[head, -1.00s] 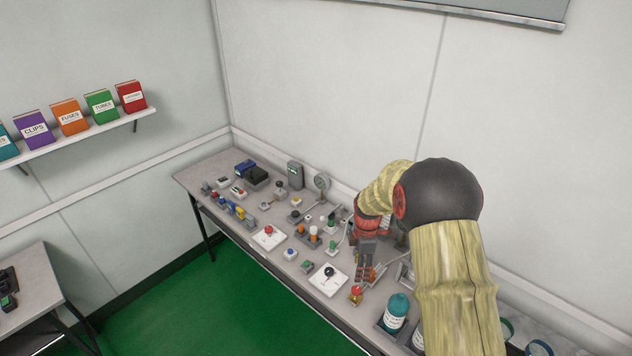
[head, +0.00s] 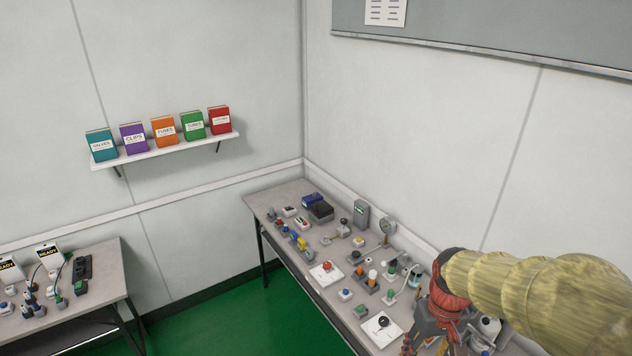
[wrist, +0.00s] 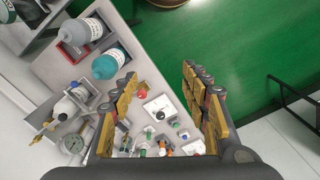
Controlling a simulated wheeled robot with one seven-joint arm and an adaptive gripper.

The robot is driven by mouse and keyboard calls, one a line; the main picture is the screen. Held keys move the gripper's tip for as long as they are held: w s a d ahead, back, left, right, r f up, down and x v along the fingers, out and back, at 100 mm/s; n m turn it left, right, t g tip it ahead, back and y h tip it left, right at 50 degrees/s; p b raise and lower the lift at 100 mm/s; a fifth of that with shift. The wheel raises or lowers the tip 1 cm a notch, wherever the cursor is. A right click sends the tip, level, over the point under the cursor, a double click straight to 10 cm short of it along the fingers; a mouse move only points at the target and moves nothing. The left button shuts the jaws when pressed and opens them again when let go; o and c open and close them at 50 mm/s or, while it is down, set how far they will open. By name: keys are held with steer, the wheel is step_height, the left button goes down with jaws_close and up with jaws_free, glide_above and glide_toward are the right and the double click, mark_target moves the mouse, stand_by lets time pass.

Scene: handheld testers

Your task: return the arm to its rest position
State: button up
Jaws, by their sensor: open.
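My arm comes in from the right of the head view, with a yellowish sleeve and a red wrist. My gripper (head: 424,343) is low at the right, above the workbench (head: 262,203), and is partly cut off by the frame's bottom edge. In the wrist view, my gripper (wrist: 160,88) is open. Its two yellow-padded fingers stand wide apart with nothing held between them. Small testers, among them a white plate with a black knob (wrist: 160,108), show beyond and between the fingers. I cannot tell the exact height of the fingers above them.
Teal bottle (wrist: 108,64) and grey bottle (wrist: 82,30) stand in holders near the left finger. A gauge (wrist: 72,144) is at lower left. Switches and buttons cover the bench. A second table (head: 110,270) is at left; green floor (head: 235,320) lies between. A shelf (head: 165,151) holds colored boxes.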

steer(key=s+a+r+t+b, duration=0.3)
steer(key=s+a+r+t, duration=0.2)
steer(key=s+r, duration=0.6)
steer(key=shift+s+a+r+m+t, duration=0.15)
steer(key=shift+s+m+t, duration=0.15)
steer(key=shift+s, duration=0.05)
steer(key=shift+b, duration=0.3)
steer(key=shift+c, duration=0.3)
stand_by(0.7)
